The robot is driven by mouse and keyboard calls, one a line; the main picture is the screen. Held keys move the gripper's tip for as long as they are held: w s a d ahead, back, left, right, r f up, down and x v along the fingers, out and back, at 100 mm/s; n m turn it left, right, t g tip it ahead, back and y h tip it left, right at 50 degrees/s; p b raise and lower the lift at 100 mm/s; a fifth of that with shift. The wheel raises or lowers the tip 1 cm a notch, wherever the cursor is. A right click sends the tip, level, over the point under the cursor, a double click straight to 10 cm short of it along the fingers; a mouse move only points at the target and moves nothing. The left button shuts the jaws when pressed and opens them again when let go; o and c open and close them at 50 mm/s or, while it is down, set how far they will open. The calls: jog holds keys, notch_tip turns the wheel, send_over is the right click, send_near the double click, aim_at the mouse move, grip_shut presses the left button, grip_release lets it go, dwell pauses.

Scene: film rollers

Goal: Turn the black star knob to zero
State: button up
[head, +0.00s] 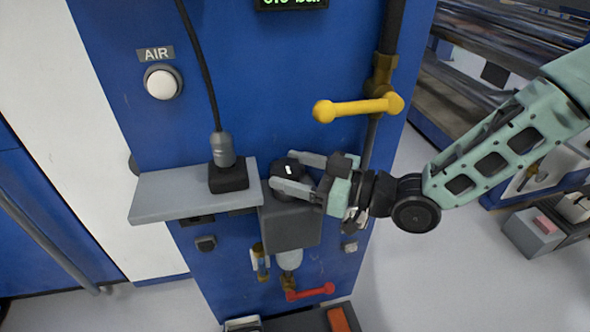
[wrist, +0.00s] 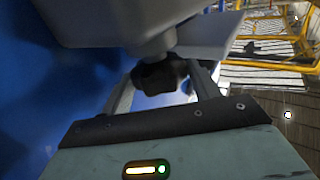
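The black star knob (head: 286,166) sits on top of a grey regulator box (head: 291,228) on the blue panel. A small white mark shows on the knob in the head view. In the wrist view the lobed knob (wrist: 160,75) is near the middle, on a grey neck. My gripper (head: 281,170) comes from the right with its fingers spread, one on each side of the knob. It also shows in the wrist view (wrist: 161,86), with a slim gap beside the right finger. Contact at the left finger is unclear. The knob's scale is not readable.
A grey shelf (head: 180,192) with a black plug (head: 228,176) and cable is just left of the knob. A yellow valve handle (head: 357,107) juts out above. A red handle (head: 310,292) is below. A dark display (head: 290,3) is cut off at the top.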

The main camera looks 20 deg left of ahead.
dwell(0.3)
jog(key=s+d+b, duration=0.1)
jog(key=d, duration=1.6)
jog(key=shift+d, duration=0.2)
